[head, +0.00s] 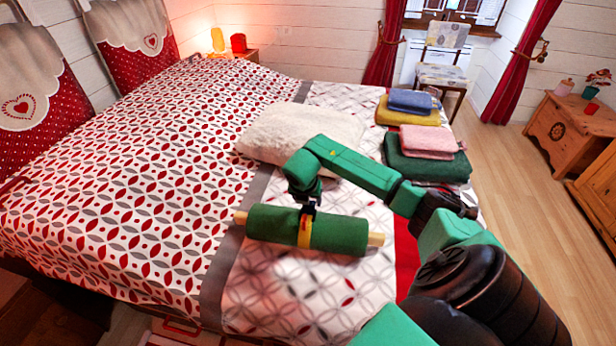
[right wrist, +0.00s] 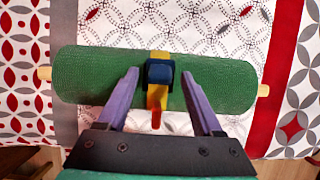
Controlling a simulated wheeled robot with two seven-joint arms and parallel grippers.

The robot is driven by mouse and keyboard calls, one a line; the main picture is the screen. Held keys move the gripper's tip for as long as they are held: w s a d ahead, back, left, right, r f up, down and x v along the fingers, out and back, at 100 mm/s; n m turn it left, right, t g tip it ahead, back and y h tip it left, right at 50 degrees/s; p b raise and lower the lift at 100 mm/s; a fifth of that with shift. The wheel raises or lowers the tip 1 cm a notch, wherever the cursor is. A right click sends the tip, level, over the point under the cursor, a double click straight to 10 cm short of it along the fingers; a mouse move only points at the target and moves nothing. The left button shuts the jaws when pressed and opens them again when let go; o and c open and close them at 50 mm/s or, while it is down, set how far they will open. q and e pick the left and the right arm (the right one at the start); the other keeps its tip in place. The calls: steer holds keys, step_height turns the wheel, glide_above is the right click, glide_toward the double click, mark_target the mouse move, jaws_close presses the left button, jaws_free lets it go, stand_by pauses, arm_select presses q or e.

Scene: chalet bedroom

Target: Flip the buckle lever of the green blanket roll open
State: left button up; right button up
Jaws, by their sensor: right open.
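The green blanket roll (head: 270,224) lies on the bed with wooden rod ends sticking out of both sides. It also spans the right wrist view (right wrist: 95,75). A yellow strap (head: 304,232) goes around its middle, with a dark blue buckle (right wrist: 160,73) on it. A red tip (right wrist: 156,119) shows at the near end of the yellow piece; whether it belongs to the lever I cannot tell. My right gripper (right wrist: 159,76) is open and empty over the roll, one purple finger on each side of the buckle. Contact cannot be told. My left gripper is out of view.
A cream pillow (head: 290,132) lies behind the roll on the bed. Folded green and pink blankets (head: 425,168) and yellow and blue ones (head: 405,115) are stacked at the bed's right edge. The patterned bed cover (head: 130,170) is clear to the left.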

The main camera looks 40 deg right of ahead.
steer(key=shift+w+d+f, duration=0.15)
steer(key=shift+f, duration=0.35)
jaws_close()
